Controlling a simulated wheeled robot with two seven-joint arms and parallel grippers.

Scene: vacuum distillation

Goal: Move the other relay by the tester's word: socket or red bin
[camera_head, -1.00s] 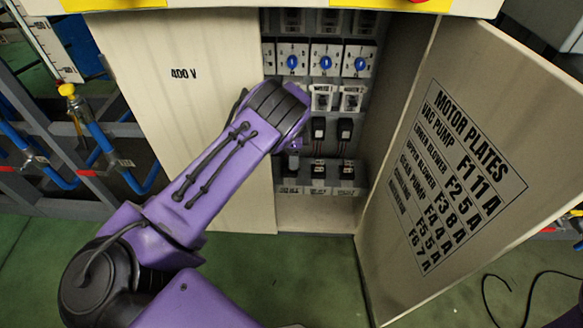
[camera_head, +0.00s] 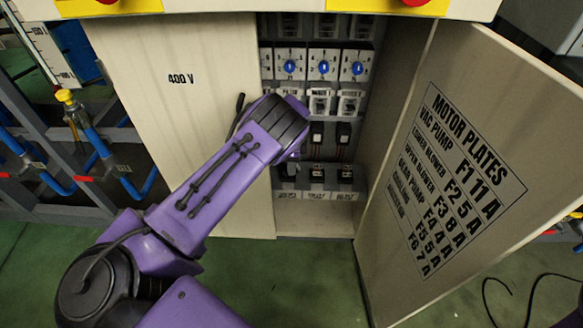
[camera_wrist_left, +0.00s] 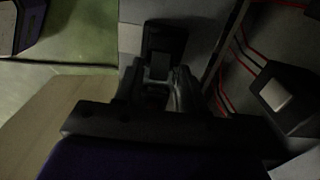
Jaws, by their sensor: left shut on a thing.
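My left gripper (camera_head: 290,168) is inside the open cabinet, at the left of the lower rows, with its fingers mostly hidden by my wrist. In the dim left wrist view the gripper (camera_wrist_left: 165,85) is shut on a dark relay (camera_wrist_left: 165,40) at its fingertips. I cannot tell whether the relay touches a socket. Other black relays, an upper one (camera_head: 317,133) and a lower one (camera_head: 345,173), sit to the right of my gripper. A neighbouring dark block with a grey face (camera_wrist_left: 281,95) shows at the right of the wrist view. My right gripper is out of view.
The open cabinet door (camera_head: 440,170) with the motor plates list bounds the right side. The closed 400 V panel (camera_head: 182,120) bounds the left. Blue-knobbed switches (camera_head: 323,66) are above. Red wires (camera_wrist_left: 228,75) run beside the gripper. Neither a red bin nor a tester is identifiable.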

